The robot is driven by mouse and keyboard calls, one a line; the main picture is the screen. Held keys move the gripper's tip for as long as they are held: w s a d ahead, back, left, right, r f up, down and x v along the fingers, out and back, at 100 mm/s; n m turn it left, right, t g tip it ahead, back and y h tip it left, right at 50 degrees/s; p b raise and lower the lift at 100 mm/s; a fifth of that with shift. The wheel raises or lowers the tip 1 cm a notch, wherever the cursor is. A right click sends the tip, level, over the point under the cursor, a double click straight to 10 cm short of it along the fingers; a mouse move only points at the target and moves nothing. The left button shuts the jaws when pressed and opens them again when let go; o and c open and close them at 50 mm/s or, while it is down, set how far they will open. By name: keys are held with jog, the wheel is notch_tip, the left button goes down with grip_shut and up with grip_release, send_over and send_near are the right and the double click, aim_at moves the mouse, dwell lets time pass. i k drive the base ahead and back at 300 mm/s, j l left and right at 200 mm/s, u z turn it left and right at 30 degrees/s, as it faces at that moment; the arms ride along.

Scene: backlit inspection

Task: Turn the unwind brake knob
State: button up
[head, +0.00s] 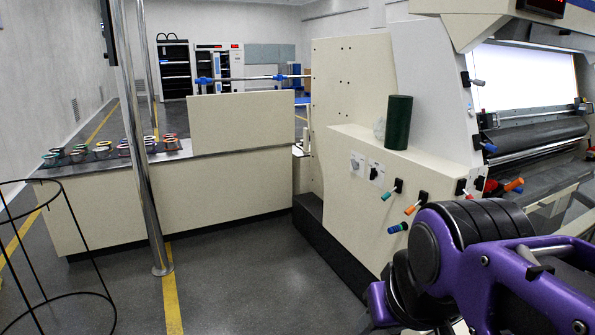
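The cream machine (340,215) stands at the centre right. Lower right on the machine are a teal-tipped lever (389,194), an orange-tipped lever (412,209) and a blue-tipped lever (397,228). My purple arm fills the lower right corner, in front of the machine. My gripper does not show.
A dark green roll (397,122) stands on the machine's ledge. A long cream cabinet (215,185) with several coloured rings on top is at the left. A steel post (142,150) and a black wire stand (60,250) rise on the left. Grey floor (250,280) is clear between.

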aim_at(374, 173)
jog(key=i+j+z, duration=0.1)
jog(key=i+j, duration=0.75)
jog(key=i, duration=0.35)
jog(key=i+j+z, duration=0.1)
jog(key=i, duration=0.4)
